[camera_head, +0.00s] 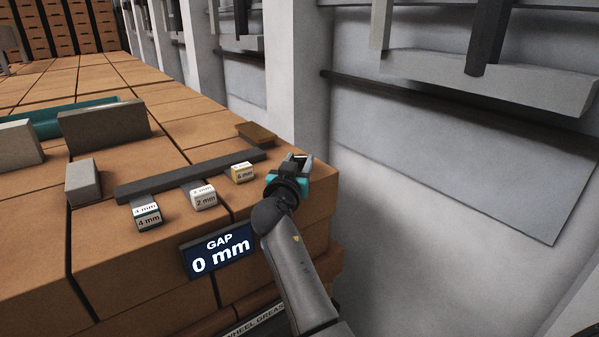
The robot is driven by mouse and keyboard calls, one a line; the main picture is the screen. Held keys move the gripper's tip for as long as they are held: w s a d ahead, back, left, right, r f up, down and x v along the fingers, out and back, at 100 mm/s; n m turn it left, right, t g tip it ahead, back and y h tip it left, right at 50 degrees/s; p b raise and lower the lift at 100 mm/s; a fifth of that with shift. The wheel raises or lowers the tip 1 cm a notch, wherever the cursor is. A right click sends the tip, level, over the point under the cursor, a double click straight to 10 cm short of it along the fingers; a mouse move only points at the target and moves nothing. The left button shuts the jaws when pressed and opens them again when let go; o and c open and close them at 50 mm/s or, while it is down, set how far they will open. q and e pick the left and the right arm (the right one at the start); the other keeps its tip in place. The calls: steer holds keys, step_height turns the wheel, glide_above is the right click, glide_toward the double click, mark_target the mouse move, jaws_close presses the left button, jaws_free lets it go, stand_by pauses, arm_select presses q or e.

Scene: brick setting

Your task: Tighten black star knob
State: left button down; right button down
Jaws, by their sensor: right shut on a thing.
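My right gripper (298,165) is at the right front corner of the brick-topped surface, at the right end of the row of small blocks. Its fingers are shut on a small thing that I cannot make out. A black star knob does not show clearly; the gripper hides that corner. A sign (219,251) on the front face reads "GAP 0 mm". A dark grey bar (190,176) lies behind blocks marked 4 mm (147,216), 2 mm (203,197) and 6 mm (242,172). My left gripper is not in view.
A brown block (256,133) lies behind the gripper. Grey blocks (104,127) (83,182) and a teal bar (75,117) are at the left. A grey wall with ledges (490,82) stands at the right. The bricks behind the bar are mostly clear.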

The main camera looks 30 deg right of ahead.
stand_by(0.6)
steer(key=shift+c, duration=1.9)
jaws_free()
